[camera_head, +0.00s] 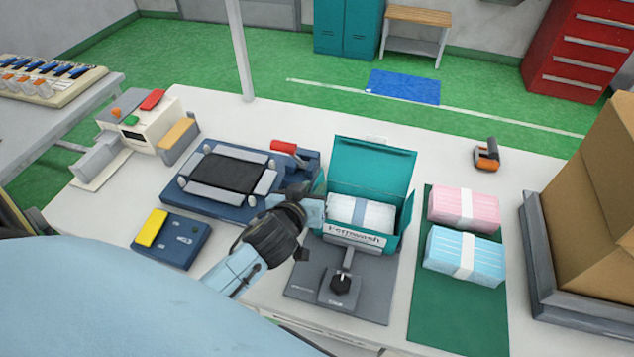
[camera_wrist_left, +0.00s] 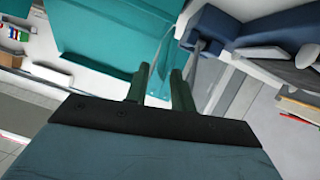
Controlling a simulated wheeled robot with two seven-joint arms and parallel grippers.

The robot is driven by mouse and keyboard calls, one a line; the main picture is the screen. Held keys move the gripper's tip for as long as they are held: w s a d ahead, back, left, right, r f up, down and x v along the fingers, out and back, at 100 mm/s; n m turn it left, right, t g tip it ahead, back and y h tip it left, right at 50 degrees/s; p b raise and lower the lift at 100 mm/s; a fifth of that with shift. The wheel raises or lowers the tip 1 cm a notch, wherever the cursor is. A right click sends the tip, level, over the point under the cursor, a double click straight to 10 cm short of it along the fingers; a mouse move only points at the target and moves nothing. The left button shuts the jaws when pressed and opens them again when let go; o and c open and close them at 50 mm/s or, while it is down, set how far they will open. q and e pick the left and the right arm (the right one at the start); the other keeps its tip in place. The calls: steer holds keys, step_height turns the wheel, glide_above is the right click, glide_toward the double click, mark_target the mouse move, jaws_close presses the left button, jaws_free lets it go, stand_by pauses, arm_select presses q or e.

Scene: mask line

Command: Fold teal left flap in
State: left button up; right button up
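The teal box (camera_head: 408,232) stands open, with its lid (camera_head: 372,165) raised at the back. A stack of white masks with a blue band (camera_head: 358,211) lies inside. My left gripper (camera_head: 314,203) is at the box's left side, close to the left flap, and hides much of that side. In the left wrist view its two fingers (camera_wrist_left: 160,88) are apart, with a teal panel edge (camera_wrist_left: 157,72) showing between and beyond them. I cannot tell whether they touch the flap. My right gripper is not in view.
The box sits on a grey fixture (camera_head: 310,290) with a black knob. Pink (camera_head: 452,208) and blue mask stacks (camera_head: 455,262) lie on a green mat to the right. A dark blue press fixture (camera_head: 225,208) stands left of the box, near my left arm.

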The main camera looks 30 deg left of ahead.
mark_target(317, 181)
arm_select(q)
steer(key=shift+x, duration=1.8)
jaws_close()
